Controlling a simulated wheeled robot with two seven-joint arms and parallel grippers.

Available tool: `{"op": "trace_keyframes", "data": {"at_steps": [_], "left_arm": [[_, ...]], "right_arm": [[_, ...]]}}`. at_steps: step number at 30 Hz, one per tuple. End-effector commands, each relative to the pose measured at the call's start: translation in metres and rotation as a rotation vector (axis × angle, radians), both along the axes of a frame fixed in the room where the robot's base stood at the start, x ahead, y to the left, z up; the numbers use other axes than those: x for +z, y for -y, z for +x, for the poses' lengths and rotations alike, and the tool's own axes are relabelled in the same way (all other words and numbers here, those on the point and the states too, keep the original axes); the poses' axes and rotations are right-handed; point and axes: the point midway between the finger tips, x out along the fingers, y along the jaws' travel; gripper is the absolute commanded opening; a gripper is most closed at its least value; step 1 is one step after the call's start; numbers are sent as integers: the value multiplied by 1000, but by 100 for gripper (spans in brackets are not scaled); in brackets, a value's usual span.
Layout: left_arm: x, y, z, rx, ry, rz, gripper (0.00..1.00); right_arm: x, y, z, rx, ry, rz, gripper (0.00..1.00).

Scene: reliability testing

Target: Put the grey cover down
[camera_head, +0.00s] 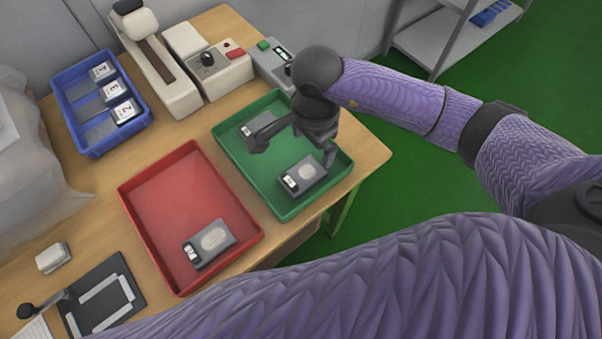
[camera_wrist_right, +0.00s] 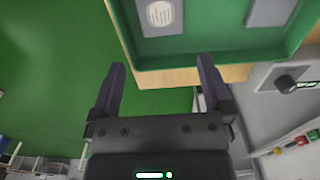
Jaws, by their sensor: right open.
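A grey cover (camera_head: 304,174) with a pale oval patch and a white label at one end lies in the green tray (camera_head: 340,178). A second, plainer grey piece (camera_head: 258,126) lies further back in the same tray. Another grey cover (camera_head: 209,243) with a pale oval lies in the red tray (camera_head: 160,215). My right gripper (camera_head: 292,154) is above the green tray, open and empty. In the right wrist view its fingers (camera_wrist_right: 161,65) are spread with nothing between them, and the oval-patched cover (camera_wrist_right: 160,14) shows beyond them. My left gripper is not in view.
A blue bin (camera_head: 88,143) holds several numbered grey pieces at the back left. Cream and grey devices (camera_head: 215,66) stand along the wooden table's (camera_head: 105,188) back. A dark fixture (camera_head: 103,298) and a small pale block (camera_head: 53,257) sit at the front left.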

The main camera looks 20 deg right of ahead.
Motion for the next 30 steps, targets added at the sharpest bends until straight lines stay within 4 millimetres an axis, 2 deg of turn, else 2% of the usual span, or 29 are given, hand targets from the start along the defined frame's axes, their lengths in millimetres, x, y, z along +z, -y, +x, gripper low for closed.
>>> {"op": "trace_keyframes", "data": {"at_steps": [12,15,21,30], "left_arm": [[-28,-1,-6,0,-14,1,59],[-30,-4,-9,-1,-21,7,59],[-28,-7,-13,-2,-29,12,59],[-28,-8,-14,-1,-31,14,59]], "right_arm": [[-88,-11,-3,-3,-7,6,100],[-96,-11,-2,-3,-4,7,100],[-95,-11,-2,-2,-2,8,100],[-94,-11,-2,-3,-2,9,36]]}}
